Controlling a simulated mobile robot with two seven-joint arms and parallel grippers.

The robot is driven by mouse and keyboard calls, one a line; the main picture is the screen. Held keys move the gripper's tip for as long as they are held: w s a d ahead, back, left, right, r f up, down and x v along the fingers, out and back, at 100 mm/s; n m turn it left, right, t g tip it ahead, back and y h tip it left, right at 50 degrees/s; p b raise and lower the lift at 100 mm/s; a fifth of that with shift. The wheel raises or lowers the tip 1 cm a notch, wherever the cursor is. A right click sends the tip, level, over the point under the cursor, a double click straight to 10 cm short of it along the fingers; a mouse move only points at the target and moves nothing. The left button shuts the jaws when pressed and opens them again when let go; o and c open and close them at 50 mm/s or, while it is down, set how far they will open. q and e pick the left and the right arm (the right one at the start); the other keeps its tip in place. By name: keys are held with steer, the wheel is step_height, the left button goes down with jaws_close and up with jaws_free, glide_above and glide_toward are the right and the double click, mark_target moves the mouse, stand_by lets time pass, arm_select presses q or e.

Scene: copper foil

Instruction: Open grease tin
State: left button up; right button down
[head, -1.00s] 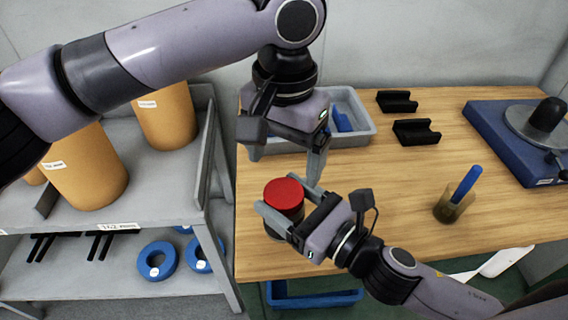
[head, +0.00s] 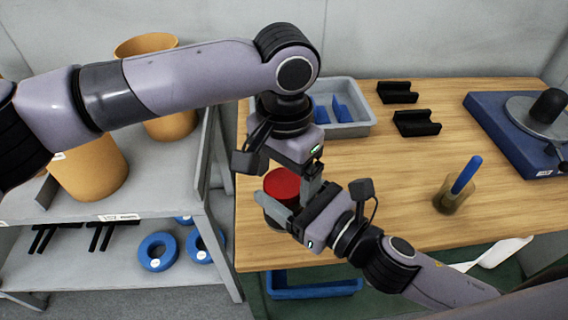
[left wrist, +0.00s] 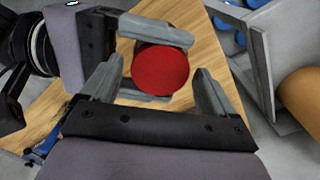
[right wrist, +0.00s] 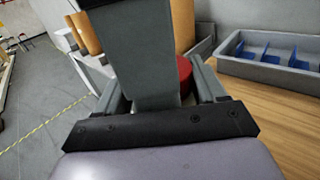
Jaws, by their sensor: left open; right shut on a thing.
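The grease tin, with a round red lid (head: 281,184) and a darker body, stands upright near the table's front left corner. My right gripper (head: 287,200) is shut around the tin's body from the front right. My left gripper (left wrist: 160,78) points down over the tin, open, with its fingers spread on either side of the red lid (left wrist: 161,70). Whether those fingers touch the lid is unclear. In the right wrist view a left gripper finger hides much of the tin, and only a strip of red (right wrist: 185,72) shows.
A grey bin (head: 350,128) with blue dividers is behind the tin. Black holders (head: 416,123), a cup with a blue stick (head: 454,198) and a blue machine base (head: 500,135) lie to the right. A grey shelf (head: 160,195) with orange containers stands at left.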

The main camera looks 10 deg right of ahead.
arm_select(q)
steer(key=c, duration=1.1)
steer(key=n, duration=0.4)
steer(key=shift+n, duration=0.3)
